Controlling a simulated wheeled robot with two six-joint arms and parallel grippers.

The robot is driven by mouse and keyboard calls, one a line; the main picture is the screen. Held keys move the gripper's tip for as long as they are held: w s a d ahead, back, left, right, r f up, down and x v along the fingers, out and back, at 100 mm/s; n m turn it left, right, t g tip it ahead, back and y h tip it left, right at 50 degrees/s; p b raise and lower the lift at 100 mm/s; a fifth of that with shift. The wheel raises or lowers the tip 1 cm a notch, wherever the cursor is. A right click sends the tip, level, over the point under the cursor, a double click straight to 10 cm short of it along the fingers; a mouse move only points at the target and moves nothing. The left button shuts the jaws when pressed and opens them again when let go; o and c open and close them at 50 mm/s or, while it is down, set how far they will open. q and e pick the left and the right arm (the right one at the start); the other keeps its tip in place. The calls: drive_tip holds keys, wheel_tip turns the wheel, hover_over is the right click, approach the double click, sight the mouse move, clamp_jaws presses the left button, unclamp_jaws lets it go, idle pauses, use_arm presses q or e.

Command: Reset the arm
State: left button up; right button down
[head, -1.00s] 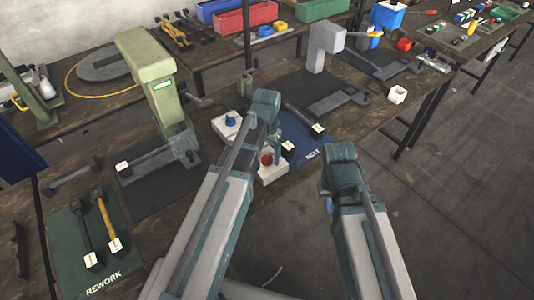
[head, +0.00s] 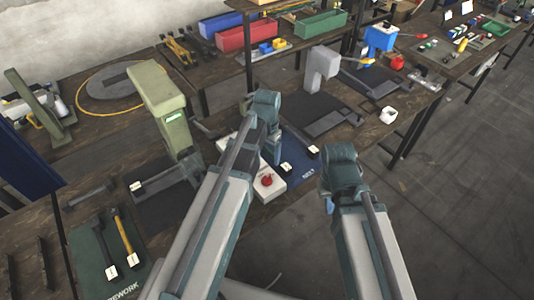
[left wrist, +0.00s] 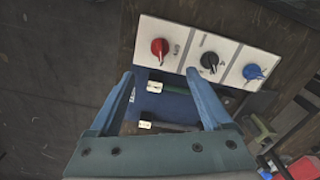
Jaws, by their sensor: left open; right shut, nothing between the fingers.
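My left gripper (head: 271,150) points down over the white control panel (head: 277,193), its fingers mostly behind my own wrist. In the left wrist view the two blue fingers (left wrist: 163,85) are spread apart with nothing between them. Ahead of them lies the panel (left wrist: 180,33) with a red knob (left wrist: 159,46), a black knob (left wrist: 209,60) and a blue knob (left wrist: 252,71). The red knob also shows in the head view (head: 267,181). My right gripper (head: 325,183) hangs to the right of the bench, mostly hidden by its wrist, shut and empty.
A green press (head: 160,100) stands left of my left arm, a grey press (head: 320,68) behind. A blue mat (head: 300,171) holds tagged parts. A green rework mat (head: 85,245) holds two tagged handled parts. Open floor (head: 450,210) lies to the right.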

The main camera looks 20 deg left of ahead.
use_arm(q)
drive_tip(key=shift+r, duration=0.4)
use_arm(e)
drive_tip(key=shift+r, duration=0.45)
drive_tip(key=shift+f, duration=0.1)
use_arm(q)
drive_tip(key=s+d+f+y+b, duration=0.1)
drive_tip(key=s+d+f+b, duration=0.1)
drive_tip(key=s+d, duration=0.8)
drive_tip(key=s, duration=0.4)
drive_tip(key=shift+s+d, duration=0.35)
drive_tip(key=shift+d, duration=0.05)
use_arm(e)
wheel_tip(320, 180, down, 2)
drive_tip(key=shift+f, duration=0.1)
